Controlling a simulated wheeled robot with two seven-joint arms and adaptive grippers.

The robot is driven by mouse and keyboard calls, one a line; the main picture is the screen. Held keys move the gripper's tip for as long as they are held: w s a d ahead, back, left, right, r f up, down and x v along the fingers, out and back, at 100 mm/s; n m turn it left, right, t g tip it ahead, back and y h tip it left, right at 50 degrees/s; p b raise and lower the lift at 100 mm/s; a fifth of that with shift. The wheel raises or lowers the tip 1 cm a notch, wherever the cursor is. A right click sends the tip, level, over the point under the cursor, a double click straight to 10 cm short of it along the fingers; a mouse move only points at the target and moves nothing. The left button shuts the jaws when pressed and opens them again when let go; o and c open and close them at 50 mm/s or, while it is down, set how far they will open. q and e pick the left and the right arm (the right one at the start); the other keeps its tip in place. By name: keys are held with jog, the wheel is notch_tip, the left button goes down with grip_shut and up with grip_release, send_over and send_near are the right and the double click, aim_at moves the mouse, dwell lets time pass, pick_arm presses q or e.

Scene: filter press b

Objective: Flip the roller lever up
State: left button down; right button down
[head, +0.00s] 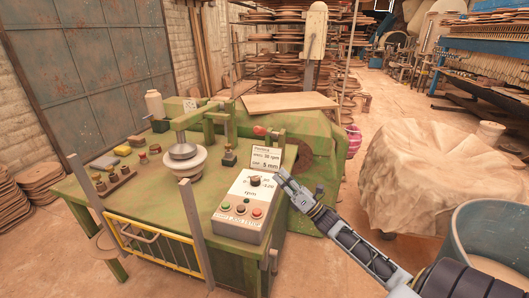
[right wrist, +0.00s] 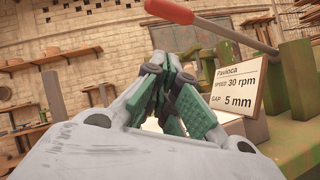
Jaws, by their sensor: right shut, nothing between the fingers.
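The roller lever with its red grip (head: 260,131) is on the green press table, behind the control box. My left gripper is not in view.
The control box (head: 244,207) has a dial and several buttons. A card (head: 265,159) reading 30 rpm and 5 mm stands behind it and close to my right gripper. A white bowl-shaped form (head: 187,162) is on the green table (head: 150,205). A covered mound (head: 425,180) is at right.

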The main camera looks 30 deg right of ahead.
jog(key=shift+w+r, duration=0.15)
jog(key=shift+x, duration=1.9)
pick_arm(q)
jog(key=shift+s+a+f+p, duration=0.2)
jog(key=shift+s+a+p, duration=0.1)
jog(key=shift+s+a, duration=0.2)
pick_arm(e)
jog(key=w+r, duration=0.6)
jog(key=shift+a+r, duration=0.25)
jog(key=shift+a, duration=0.2)
jog(key=shift+w, duration=0.15)
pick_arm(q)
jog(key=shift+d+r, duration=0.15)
pick_arm(e)
jog(key=shift+r, duration=0.15)
